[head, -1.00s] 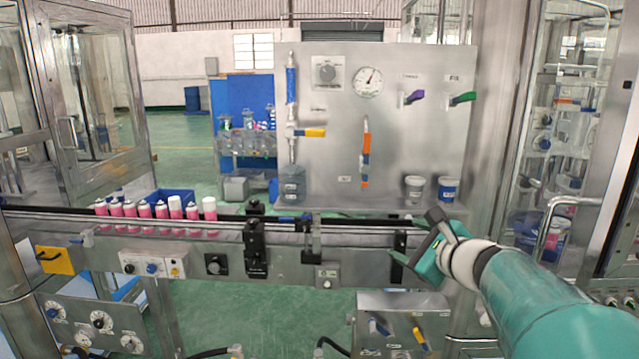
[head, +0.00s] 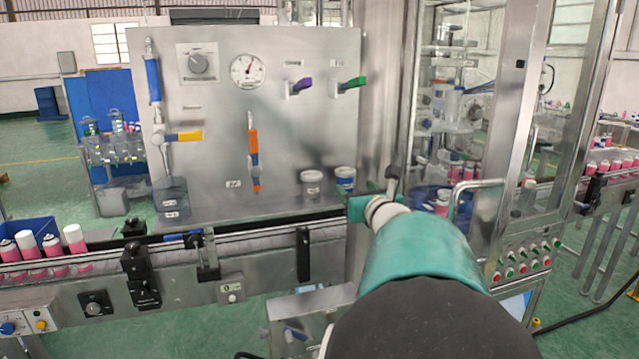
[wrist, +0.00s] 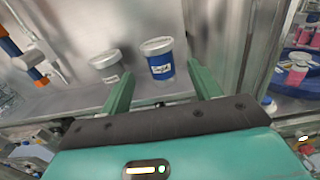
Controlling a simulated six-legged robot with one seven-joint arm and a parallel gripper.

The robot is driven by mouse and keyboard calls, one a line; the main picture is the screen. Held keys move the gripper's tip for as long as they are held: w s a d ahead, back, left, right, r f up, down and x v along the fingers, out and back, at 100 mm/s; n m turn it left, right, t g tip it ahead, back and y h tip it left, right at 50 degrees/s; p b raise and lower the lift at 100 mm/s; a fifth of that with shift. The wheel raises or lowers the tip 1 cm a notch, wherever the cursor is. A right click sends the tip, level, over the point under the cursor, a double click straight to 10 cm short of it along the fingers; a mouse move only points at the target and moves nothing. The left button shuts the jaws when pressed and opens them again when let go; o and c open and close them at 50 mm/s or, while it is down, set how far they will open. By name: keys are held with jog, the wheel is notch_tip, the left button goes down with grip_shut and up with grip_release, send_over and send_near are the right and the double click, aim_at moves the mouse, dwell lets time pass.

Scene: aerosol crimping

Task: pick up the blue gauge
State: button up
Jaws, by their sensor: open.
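The blue gauge (head: 346,182) looks like a small blue cup with a pale lid and a white label. It stands upright on the ledge at the foot of the steel panel. In the wrist view the blue gauge (wrist: 161,68) is ahead of my gripper, between the lines of the two green fingers. My gripper (wrist: 158,75) is open and empty, with the cup beyond its fingertips. In the head view my gripper (head: 368,205) is just below and right of the cup, partly hidden by my arm.
A similar grey-white cup (head: 312,185) stands close to the left of the blue one. The steel panel (head: 300,120) rises behind both. A conveyor (head: 270,236) runs along the front. A glass-doored cabinet frame (head: 515,110) stands to the right.

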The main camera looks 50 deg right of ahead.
aim_at(349, 184)
jog(key=shift+x, duration=1)
jog(key=shift+w+d+f, duration=0.15)
jog(key=shift+w+d, duration=0.3)
jog(key=shift+w, duration=0.05)
jog(key=x, duration=0.2)
jog(key=shift+w+d+f, duration=0.1)
jog(key=shift+w+f, duration=0.05)
jog(key=shift+w, duration=0.25)
jog(key=shift+w+d, duration=0.3)
jog(key=shift+w, duration=0.35)
jog(key=c, duration=1.1)
jog(key=shift+s+a+r, duration=0.1)
jog(key=shift+a+r, duration=0.1)
jog(key=shift+r, duration=0.3)
jog(key=shift+c, duration=0.2)
